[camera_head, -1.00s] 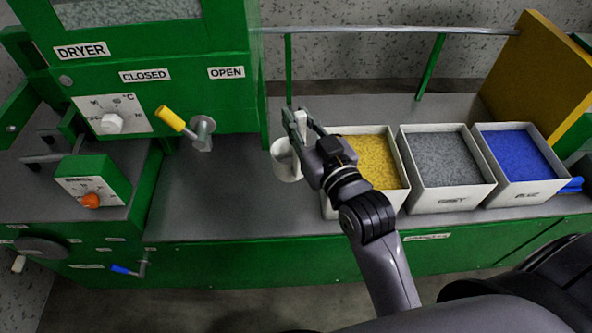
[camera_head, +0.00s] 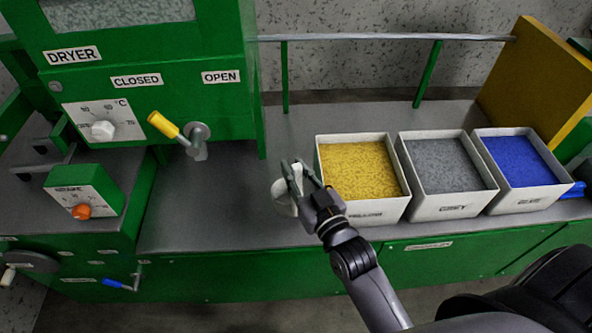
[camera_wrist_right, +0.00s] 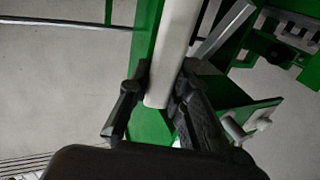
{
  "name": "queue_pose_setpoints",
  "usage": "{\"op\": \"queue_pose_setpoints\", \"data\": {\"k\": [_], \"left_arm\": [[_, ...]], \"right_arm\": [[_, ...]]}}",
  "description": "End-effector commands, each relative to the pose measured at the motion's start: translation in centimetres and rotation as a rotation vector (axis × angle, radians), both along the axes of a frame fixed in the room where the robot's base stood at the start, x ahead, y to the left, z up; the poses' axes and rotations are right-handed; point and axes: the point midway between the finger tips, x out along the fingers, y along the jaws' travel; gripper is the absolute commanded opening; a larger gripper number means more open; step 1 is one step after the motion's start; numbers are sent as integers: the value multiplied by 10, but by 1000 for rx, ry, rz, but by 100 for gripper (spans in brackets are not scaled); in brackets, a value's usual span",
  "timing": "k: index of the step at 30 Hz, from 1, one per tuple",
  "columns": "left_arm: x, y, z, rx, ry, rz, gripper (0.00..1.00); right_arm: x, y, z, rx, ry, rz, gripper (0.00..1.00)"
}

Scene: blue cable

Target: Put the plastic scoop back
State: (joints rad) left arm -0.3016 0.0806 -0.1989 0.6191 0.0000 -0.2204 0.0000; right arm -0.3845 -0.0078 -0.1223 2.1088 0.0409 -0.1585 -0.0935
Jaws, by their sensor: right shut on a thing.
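The white plastic scoop (camera_head: 284,199) is in my right gripper (camera_head: 302,174), over the grey worktop to the left of the yellow-filled box. My right gripper is shut on its handle and partly hides it in the head view. In the right wrist view the pale handle (camera_wrist_right: 174,45) runs up from between the two dark fingers (camera_wrist_right: 157,92). The scoop's bowl is not clear in that view. Whether the scoop touches the worktop cannot be told. My left gripper is not in view.
White boxes with yellow (camera_head: 362,206), grey (camera_head: 453,205) and blue (camera_head: 528,201) granules stand in a row on the right. A blue object (camera_head: 574,191) lies beside the last. The green dryer (camera_head: 232,105) with a yellow-handled lever (camera_head: 164,125) stands left. The worktop (camera_head: 215,205) between is clear.

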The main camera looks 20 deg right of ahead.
Motion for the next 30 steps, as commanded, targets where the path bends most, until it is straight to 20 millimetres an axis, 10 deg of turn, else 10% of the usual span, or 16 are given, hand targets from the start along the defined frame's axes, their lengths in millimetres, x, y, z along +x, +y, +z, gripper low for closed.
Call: {"op": "queue_pose_setpoints", "data": {"k": [5,6,15,30], "left_arm": [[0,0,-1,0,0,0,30],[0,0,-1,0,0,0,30],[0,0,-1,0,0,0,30],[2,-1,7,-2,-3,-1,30]], "right_arm": [[0,0,-2,0,-1,0,0],[0,0,-3,0,-1,0,20],[0,0,-2,0,0,0,38],[-19,-2,1,-1,4,0,38]]}}
